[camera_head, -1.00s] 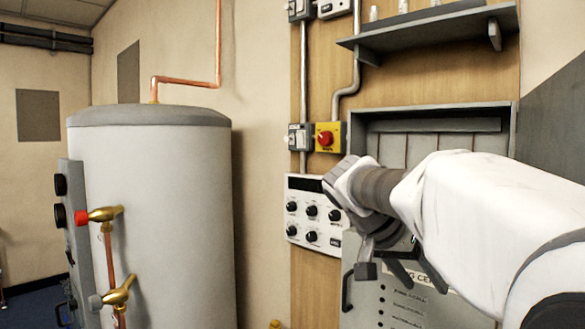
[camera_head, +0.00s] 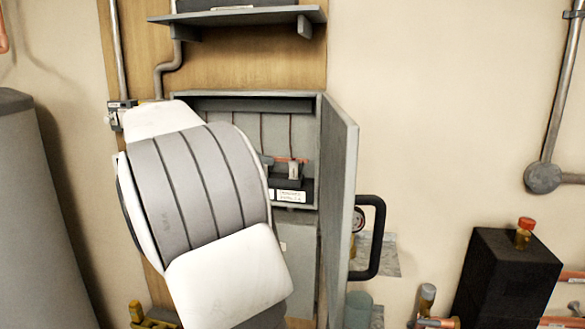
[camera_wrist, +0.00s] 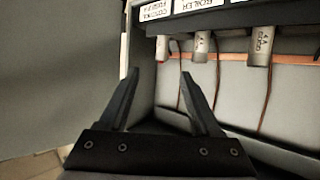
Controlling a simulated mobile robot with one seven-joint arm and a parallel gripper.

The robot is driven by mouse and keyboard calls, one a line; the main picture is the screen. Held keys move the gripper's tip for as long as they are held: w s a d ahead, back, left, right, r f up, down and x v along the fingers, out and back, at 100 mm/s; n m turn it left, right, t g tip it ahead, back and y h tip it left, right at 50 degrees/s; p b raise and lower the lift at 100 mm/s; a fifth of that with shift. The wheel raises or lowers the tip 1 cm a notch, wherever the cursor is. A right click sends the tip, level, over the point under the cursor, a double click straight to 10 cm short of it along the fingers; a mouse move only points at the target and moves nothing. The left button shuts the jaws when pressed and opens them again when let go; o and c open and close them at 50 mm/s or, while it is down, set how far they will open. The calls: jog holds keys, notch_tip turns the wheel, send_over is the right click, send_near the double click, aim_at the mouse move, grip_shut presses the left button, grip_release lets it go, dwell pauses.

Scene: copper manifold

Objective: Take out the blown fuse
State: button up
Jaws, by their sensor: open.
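An open grey fuse box (camera_head: 323,120) hangs on the wooden board, partly hidden behind my arm in the head view. In it, a grey cylindrical fuse (camera_head: 294,170) stands at a black labelled holder (camera_head: 305,187). The wrist view shows the labels upside down and three grey cylindrical fuses: left (camera_wrist: 163,47), middle (camera_wrist: 202,44) and right (camera_wrist: 259,50). I cannot tell which is blown. My gripper (camera_wrist: 160,75) is open and empty, its fingertips just below the left and middle fuses in the picture, apparently touching neither. It is hidden in the head view.
The grey box door (camera_head: 340,195) stands open at right, with a black handle (camera_head: 371,238) beside it. A shelf (camera_head: 240,16) is above. Thin wires (camera_wrist: 187,85) and an orange strip (camera_wrist: 290,60) run behind the fuses. A black block (camera_head: 505,270) stands lower right.

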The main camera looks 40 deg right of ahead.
aim_at(290, 164)
jog(key=p+x, duration=0.1)
jog(key=x, duration=0.5)
jog(key=shift+d+f, duration=0.1)
jog(key=shift+d, duration=0.05)
jog(key=p+x, duration=0.2)
jog(key=x, duration=0.2)
jog(key=shift+d, duration=0.15)
jog(key=shift+w+d+f, duration=0.1)
jog(key=shift+d+f, duration=0.15)
jog(key=shift+d, duration=0.15)
grip_shut()
